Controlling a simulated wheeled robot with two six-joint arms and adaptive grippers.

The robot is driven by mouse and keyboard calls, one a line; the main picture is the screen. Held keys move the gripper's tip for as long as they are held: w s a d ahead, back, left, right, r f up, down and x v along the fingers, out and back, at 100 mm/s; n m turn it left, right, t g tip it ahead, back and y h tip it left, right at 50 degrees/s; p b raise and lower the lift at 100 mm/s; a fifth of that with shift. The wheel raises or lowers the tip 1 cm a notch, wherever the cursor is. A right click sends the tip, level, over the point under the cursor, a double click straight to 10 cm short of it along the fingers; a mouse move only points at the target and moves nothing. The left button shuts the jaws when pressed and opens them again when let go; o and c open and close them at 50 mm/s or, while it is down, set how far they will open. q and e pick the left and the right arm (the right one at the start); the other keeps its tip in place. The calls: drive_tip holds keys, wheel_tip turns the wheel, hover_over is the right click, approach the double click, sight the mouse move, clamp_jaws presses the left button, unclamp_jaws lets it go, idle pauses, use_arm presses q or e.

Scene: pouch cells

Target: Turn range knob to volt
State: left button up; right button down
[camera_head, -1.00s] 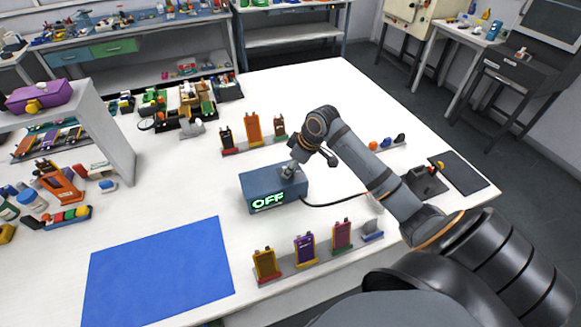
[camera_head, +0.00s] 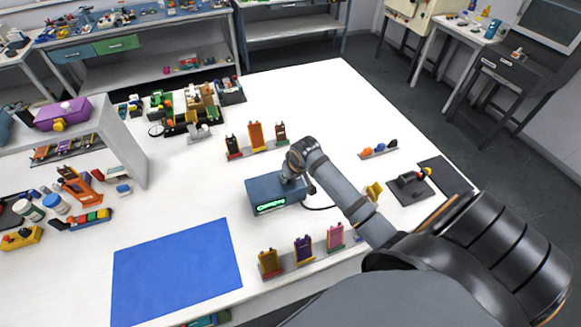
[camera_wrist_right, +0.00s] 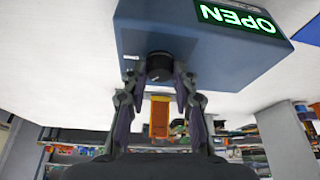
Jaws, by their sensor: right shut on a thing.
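The blue-grey meter box (camera_head: 268,200) stands on the white table, and its lit display (camera_head: 271,205) reads OPEN. The box also fills the top of the right wrist view (camera_wrist_right: 190,50), with OPEN in green letters. In the head view my right gripper (camera_head: 290,178) is over the box top and the knob is hidden. My left gripper is not in view.
A rack of pouch cells (camera_head: 256,137) stands behind the box and another (camera_head: 303,250) in front. A blue mat (camera_head: 178,270) lies front left. A cable (camera_head: 318,208) runs from the box. A black fixture (camera_head: 408,187) stands at the right.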

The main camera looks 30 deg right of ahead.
drive_tip(key=shift+m+h+p, duration=0.3)
drive_tip(key=shift+m+p, duration=0.4)
drive_tip(key=shift+p, duration=0.05)
drive_tip(key=c, duration=1)
unclamp_jaws()
drive_tip(key=shift+c, duration=0.2)
drive_tip(key=shift+r, duration=0.1)
drive_tip(key=v, duration=1.1)
drive_tip(key=shift+r, duration=0.35)
drive_tip(key=shift+s+a, duration=0.15)
